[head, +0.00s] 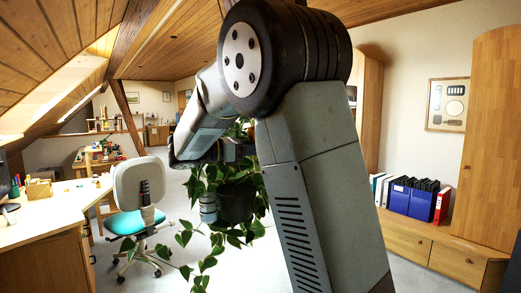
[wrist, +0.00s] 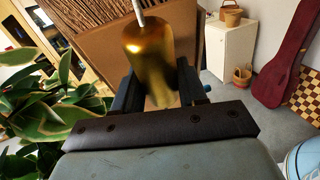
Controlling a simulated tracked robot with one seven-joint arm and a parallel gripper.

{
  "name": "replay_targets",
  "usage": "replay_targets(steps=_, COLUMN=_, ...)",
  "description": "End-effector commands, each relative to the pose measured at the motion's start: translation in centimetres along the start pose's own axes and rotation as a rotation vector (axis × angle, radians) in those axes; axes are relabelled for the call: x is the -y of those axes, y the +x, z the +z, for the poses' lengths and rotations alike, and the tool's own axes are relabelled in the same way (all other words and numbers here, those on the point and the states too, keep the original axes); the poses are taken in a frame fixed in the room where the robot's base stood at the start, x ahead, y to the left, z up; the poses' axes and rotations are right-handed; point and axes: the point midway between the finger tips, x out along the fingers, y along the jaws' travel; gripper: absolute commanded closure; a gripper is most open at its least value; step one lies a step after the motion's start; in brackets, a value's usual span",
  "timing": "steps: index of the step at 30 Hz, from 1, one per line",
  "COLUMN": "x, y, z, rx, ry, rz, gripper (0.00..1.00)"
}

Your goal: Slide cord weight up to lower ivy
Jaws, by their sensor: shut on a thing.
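The brass-coloured cord weight (wrist: 150,55) is between the two dark fingers of my gripper (wrist: 157,88) in the wrist view. My gripper is shut on it. A pale cord (wrist: 138,12) rises from the weight's top and leaves the picture. The ivy (head: 208,262) hangs in a dark pot (head: 236,203) in the middle of the head view, with trailing stems below. Ivy leaves (wrist: 50,115) also fill the left of the wrist view, close beside my gripper. In the head view my arm hides part of the ivy, and the weight cannot be made out.
A desk (head: 50,207) stands at the left, with an office chair (head: 140,200) beside it. A low cabinet (head: 440,245) with binders (head: 412,198) is at the right. In the wrist view, a white cabinet (wrist: 228,50) and a red instrument case (wrist: 285,55) stand behind.

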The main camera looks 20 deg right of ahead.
Motion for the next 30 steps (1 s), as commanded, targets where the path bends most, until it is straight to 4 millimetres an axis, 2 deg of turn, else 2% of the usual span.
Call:
replay_targets(steps=1, x=-0.2, y=-0.6, z=-0.1, rx=0.000, ry=0.000, rz=0.015, gripper=1.00)
replay_targets(steps=2, x=-0.3, y=-0.6, z=-0.1, rx=0.000, ry=0.000, rz=0.015, gripper=0.55)
replay_targets(steps=7, x=-0.2, y=-0.3, z=-0.1, rx=0.000, ry=0.000, rz=0.010, gripper=0.39)
replay_targets(steps=15, x=-0.2, y=-0.2, z=-0.1, rx=0.000, ry=0.000, rz=0.006, gripper=0.38)
replay_targets(steps=19, x=-0.2, y=-0.9, z=-0.1, rx=0.000, ry=0.000, rz=0.006, gripper=0.38)
replay_targets(steps=23, x=-0.3, y=-2.8, z=-0.1, rx=0.000, ry=0.000, rz=0.007, gripper=0.38)
replay_targets(steps=30, x=-0.4, y=-7.6, z=-0.2, rx=0.000, ry=0.000, rz=0.009, gripper=0.38)
